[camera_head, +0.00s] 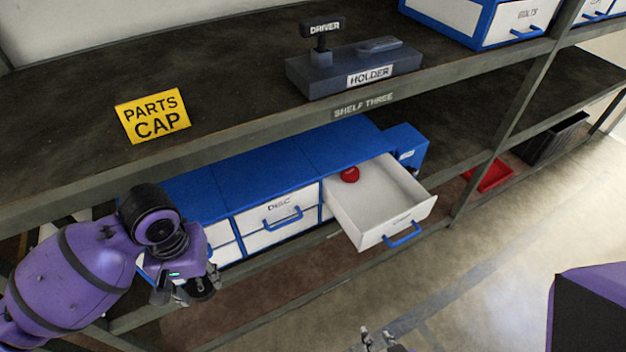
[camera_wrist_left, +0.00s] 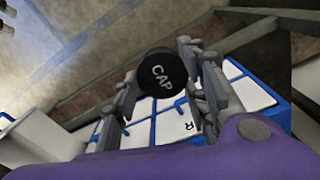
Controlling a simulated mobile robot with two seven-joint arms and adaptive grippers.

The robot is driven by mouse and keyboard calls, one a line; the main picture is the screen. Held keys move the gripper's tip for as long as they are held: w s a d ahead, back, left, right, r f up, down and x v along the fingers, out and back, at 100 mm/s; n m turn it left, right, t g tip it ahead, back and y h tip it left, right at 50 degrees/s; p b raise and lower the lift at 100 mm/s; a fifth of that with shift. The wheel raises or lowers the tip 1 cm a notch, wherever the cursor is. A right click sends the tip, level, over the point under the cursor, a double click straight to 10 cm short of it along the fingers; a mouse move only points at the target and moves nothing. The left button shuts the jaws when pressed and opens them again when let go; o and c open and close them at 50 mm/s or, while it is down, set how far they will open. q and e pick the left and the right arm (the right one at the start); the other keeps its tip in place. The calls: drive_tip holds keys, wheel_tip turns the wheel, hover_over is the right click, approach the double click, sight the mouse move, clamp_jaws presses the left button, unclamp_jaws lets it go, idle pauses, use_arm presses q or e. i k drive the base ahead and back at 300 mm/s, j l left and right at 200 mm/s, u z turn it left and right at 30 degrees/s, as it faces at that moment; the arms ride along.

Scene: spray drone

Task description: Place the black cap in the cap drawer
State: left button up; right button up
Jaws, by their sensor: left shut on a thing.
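The black cap (camera_wrist_left: 162,73), a round disc with white CAP lettering, sits between the fingertips of my left gripper (camera_wrist_left: 155,85) in the left wrist view. My left gripper (camera_head: 186,288) is shut on it in front of the blue-topped drawers, left of the open one. In the head view the cap is small and dark among the fingers. An open white drawer (camera_head: 408,198) with a blue handle sticks out of the cabinet, with a red round thing (camera_head: 349,174) inside at the back. Its label is too small to read. My right gripper (camera_head: 380,343) is cut off at the bottom edge.
A closed drawer marked DISC (camera_head: 290,211) is left of the open one. Above, the shelf (camera_head: 240,95) carries a yellow PARTS CAP sign (camera_head: 153,115) and a HOLDER block (camera_head: 352,70). A shelf post (camera_head: 497,125) stands to the right. The floor in front is clear.

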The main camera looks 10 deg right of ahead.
sight(389, 209)
drive_tip(key=i+l, duration=0.1)
drive_tip(key=l, duration=0.6)
drive_tip(key=i+l, duration=0.1)
drive_tip(key=l, duration=0.65)
